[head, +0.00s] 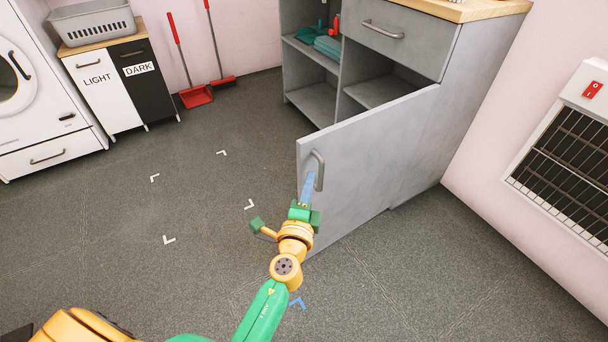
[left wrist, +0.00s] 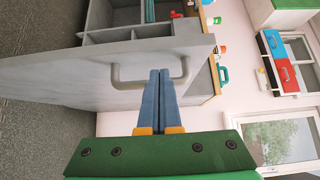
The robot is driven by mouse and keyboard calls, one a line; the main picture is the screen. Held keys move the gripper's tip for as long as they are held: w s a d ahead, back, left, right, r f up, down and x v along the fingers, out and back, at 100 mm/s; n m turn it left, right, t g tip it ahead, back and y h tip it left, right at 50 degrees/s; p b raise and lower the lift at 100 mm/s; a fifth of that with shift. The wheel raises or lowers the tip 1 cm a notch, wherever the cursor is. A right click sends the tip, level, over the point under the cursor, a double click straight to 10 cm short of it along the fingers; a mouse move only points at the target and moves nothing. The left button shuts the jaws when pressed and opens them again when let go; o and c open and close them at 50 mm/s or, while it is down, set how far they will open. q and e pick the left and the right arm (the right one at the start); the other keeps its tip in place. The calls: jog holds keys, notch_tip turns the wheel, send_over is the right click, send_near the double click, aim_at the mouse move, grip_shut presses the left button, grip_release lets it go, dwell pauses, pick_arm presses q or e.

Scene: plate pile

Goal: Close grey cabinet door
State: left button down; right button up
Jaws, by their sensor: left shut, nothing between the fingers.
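The grey cabinet door (head: 365,150) stands wide open, swung out from the grey cabinet (head: 470,75), with its handle (head: 319,170) near the free edge. The door also shows in the left wrist view (left wrist: 70,75), with the curved handle (left wrist: 117,78) close to the fingers. My left gripper (head: 308,182) is shut and empty, its blue fingertips at the handle. In the left wrist view the fingertips (left wrist: 158,75) overlap the handle's opening; I cannot tell whether they touch it. My right gripper is not in view.
The cabinet's open shelves (head: 315,100) hold teal cloths (head: 328,46). A laundry sorter (head: 125,85) with a grey basket (head: 92,22) and a red dustpan (head: 195,96) stand at the back left. A wall heater (head: 565,150) is at the right. The floor left of the door is clear.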

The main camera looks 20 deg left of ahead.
pick_arm(q)
jog(key=shift+w+a, duration=0.55)
jog(key=shift+a, duration=0.35)
